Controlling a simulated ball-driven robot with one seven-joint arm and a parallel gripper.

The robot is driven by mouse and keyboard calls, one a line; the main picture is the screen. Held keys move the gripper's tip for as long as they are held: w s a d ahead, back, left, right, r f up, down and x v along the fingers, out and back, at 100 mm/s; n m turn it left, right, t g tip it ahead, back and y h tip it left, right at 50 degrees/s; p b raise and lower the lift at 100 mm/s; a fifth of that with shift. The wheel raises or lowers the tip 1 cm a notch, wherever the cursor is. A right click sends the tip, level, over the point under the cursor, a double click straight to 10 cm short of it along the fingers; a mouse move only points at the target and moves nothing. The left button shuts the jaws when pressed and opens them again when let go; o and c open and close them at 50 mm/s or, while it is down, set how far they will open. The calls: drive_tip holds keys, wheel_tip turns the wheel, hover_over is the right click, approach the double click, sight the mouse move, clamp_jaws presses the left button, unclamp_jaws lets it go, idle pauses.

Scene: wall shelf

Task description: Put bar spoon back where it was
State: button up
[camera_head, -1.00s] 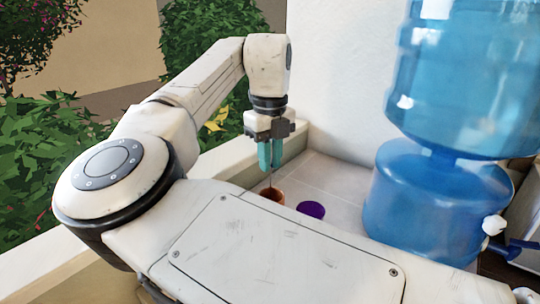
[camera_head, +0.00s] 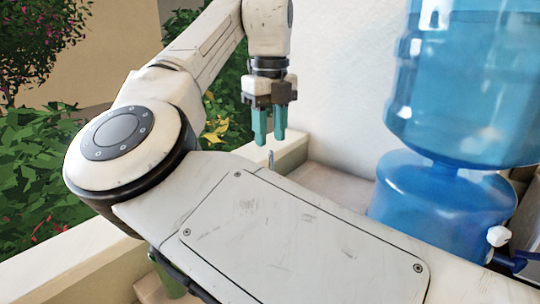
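My gripper (camera_head: 270,142), with two teal fingers, points down at upper centre. A gap shows between the fingers, and they hold nothing that I can see. The thin grey upper end of the bar spoon (camera_head: 271,159) stands upright just below the fingertips and looks apart from them. The lower part of the spoon, and whatever it stands in, are hidden behind my arm.
A large blue water dispenser (camera_head: 444,190) stands at the right on the tiled shelf. A white wall (camera_head: 340,90) rises behind it. A low ledge (camera_head: 290,150) borders the shelf, with green bushes (camera_head: 40,150) beyond.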

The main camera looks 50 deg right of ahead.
drive_tip(key=shift+r, duration=1.8)
drive_tip(key=shift+f, duration=0.1)
